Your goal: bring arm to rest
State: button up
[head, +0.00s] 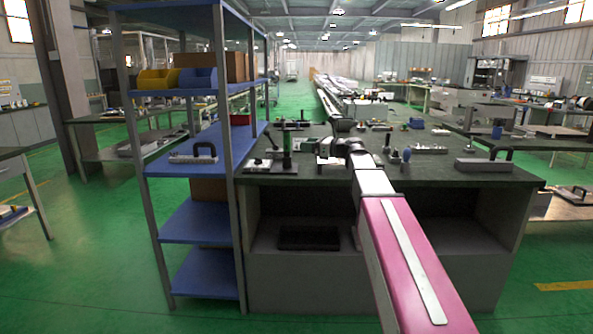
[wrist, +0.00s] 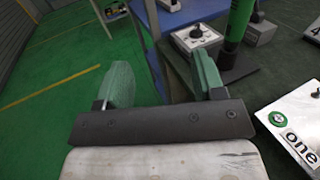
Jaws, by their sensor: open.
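My arm (head: 400,240) reaches forward from the lower right of the head view to the dark workbench (head: 455,178). Its end is over the near left part of the bench top, where the gripper is small and hard to make out. In the wrist view my gripper (wrist: 160,85) has two green fingers spread wide apart with nothing between them. Green floor and a corner of the bench show past the fingers. The right finger is close to a green post (wrist: 238,22) on a dark base.
A blue shelf unit (head: 192,230) stands left of the bench. A handled fixture (head: 193,154) lies on its middle shelf. A white plate marked "one" (wrist: 295,125) is at the right of the wrist view. Another handled fixture (head: 485,163) is on the bench's right.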

jog(key=s+d+f+n+g+h, duration=0.15)
jog(key=s+f+n+h, duration=0.3)
jog(key=f, duration=0.85)
jog(key=s+d+f+n+g+h, duration=0.1)
jog(key=s+f+n+g+h, duration=0.15)
jog(key=s+f+n, duration=0.65)
jog(key=s+d+f+n+g+h, duration=0.1)
jog(key=s+d+f+n+h, duration=0.3)
jog(key=s+f, duration=0.3)
jog(key=s+d+f+n+g+h, duration=0.2)
jog(key=s+d+f+n+h, duration=0.2)
jog(key=f, duration=1.1)
jog(key=s+d+h, duration=0.1)
jog(key=s+d, duration=0.2)
jog(key=s, duration=0.1)
jog(key=shift+n, duration=0.35)
